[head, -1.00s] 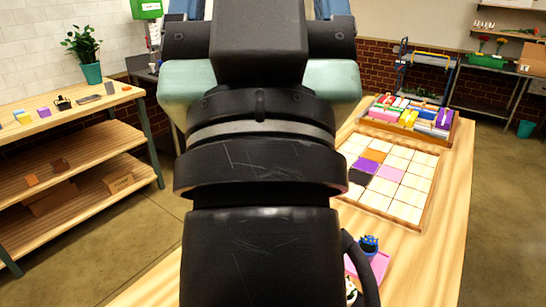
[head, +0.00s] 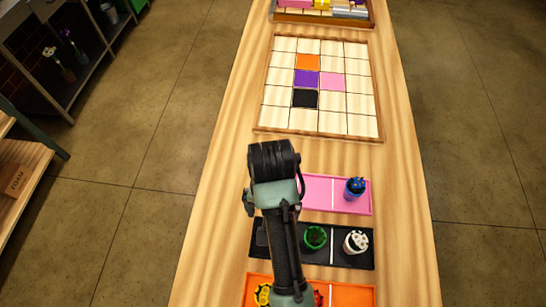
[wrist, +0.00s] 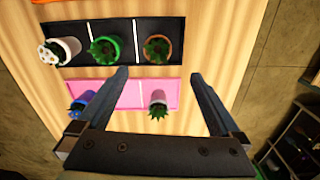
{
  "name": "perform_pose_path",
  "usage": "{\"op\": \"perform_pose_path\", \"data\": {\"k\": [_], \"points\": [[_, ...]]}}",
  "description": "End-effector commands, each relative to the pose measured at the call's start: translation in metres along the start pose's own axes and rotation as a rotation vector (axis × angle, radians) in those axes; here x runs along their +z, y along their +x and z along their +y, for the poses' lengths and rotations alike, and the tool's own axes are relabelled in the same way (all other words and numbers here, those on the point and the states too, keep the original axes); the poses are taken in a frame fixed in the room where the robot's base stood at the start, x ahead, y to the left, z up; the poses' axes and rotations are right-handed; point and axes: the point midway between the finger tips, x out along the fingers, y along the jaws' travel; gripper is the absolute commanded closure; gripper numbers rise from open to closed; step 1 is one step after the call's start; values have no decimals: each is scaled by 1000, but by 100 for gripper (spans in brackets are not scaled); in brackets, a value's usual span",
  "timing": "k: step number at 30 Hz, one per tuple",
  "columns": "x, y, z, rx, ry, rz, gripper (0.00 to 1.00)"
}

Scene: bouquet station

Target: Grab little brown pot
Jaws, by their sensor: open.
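The little brown pot (wrist: 158,48), with a green plant in it, stands in the right-hand compartment of the black tray (wrist: 78,24) in the wrist view. My gripper (wrist: 159,73) is open and empty, its two fingers pointing toward the trays, with the brown pot just beyond and between the fingertips in the picture. In the head view my arm hides the brown pot, and the black tray (head: 366,259) shows only in part. A green pot (wrist: 105,50) and a white pot (wrist: 62,50) share that tray.
A pink tray (wrist: 130,92) holds a pink pot (wrist: 158,98), between my fingers in the picture, and a blue pot (wrist: 82,99). An orange tray (head: 350,295) lies nearest. A wooden grid board (head: 347,120) with coloured squares lies farther up the table (head: 225,200).

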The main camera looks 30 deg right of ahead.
Motion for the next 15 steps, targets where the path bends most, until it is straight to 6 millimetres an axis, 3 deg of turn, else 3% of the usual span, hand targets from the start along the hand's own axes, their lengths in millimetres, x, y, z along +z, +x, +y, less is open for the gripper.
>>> {"op": "perform_pose_path", "data": {"k": [1, 6, 15], "points": [[0, 16, 0, 0, -1, 0, 0], [0, 40, 0, 1, -1, -2, 0], [1, 64, 1, 0, -2, 2, 0]]}}
